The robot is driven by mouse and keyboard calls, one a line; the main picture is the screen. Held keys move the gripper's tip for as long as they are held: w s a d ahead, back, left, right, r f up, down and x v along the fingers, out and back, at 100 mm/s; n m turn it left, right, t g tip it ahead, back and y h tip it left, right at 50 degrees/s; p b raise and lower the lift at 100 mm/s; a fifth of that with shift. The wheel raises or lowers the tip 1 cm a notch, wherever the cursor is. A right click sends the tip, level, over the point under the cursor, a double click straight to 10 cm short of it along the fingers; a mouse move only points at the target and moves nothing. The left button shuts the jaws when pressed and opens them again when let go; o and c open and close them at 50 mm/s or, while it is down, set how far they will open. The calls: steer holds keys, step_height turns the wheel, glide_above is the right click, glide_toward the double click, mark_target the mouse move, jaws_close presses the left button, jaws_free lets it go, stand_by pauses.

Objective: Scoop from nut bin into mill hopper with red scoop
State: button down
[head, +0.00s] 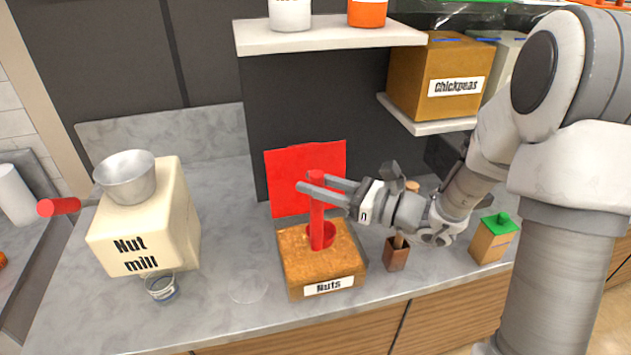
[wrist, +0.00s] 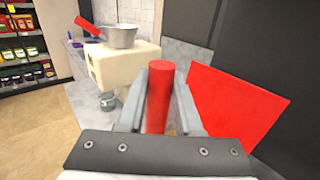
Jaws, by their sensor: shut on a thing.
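The red scoop stands upright, its handle (head: 317,212) in my gripper (head: 330,186) and its bowl (head: 321,236) in the nuts. My gripper is shut on the handle near its top; the handle also shows between the fingers in the wrist view (wrist: 159,95). The nut bin (head: 322,277), a brown box labelled "Nuts", sits at the counter's front. The cream nut mill (head: 150,228) stands to its left, with a grey metal hopper (head: 126,180) on top. A red handle (head: 58,206) sticks out at the hopper's left. The mill and hopper (wrist: 121,38) also show in the wrist view.
A red panel (head: 290,185) stands behind the bin. A small glass jar (head: 162,288) is before the mill, and a clear disc (head: 248,290) lies between mill and bin. A brown holder (head: 396,256) and a green-lidded box (head: 493,240) are right. A white shelf (head: 330,35) hangs above.

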mark_target(316, 220)
steer(key=shift+f+b, duration=3.6)
steer(key=shift+f, duration=1.2)
steer(key=shift+r, duration=0.15)
step_height(316, 220, up, 11)
steer(key=p, duration=0.9)
steer(key=shift+r, duration=0.1)
